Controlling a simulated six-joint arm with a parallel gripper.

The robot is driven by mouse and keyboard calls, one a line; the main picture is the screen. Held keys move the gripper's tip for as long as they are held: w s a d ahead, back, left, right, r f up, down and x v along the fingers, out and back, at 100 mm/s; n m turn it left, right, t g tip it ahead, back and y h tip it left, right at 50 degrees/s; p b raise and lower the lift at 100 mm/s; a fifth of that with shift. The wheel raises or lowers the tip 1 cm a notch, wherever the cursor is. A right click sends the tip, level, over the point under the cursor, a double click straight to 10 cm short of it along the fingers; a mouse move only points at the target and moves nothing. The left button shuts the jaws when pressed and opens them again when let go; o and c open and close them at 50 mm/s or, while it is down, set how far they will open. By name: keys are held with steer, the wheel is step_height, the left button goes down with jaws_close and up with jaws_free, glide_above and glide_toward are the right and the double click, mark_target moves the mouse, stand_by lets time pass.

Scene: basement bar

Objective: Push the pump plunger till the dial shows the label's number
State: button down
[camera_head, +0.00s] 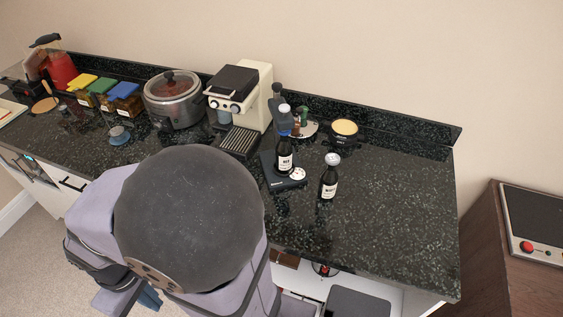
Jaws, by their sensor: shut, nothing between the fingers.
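A dark bottle (285,160) with a pale-lettered label stands upright on a black base (268,172). A second dark bottle (328,184) with a label and silvery cap stands to the right on the counter. The label texts are not readable here. My arm fills the lower left, and my gripper cannot be made out.
A cream coffee machine (252,88), a steel cooker (173,100) and colored-lid jars (103,92) stand left along the counter (390,215). The counter's right side is clear.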

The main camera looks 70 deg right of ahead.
steer(key=shift+d, duration=0.1)
stand_by(0.7)
steer(key=s+d+r+m+h+b, duration=0.1)
steer(key=s+d+r+m, duration=0.2)
steer(key=d, duration=0.8)
steer(key=s+d+m+t+h, duration=0.1)
steer(key=s+d+m, duration=0.1)
steer(key=d+m, duration=0.65)
steer(key=s+d+r+m+h+b, duration=0.1)
steer(key=s+d+r+m, duration=0.15)
steer(key=d, duration=1.15)
steer(key=s+d+r+h, duration=0.2)
steer(key=s+d+r, duration=0.2)
steer(key=d+r, duration=0.55)
steer(key=w+d+r+n+t+h, duration=0.1)
steer(key=d+r+n+h, duration=0.3)
steer(key=r, duration=0.9)
steer(key=d+n, duration=0.3)
steer(key=d, duration=0.2)
steer(key=shift+f+b, duration=0.25)
steer(key=shift+b, duration=0.05)
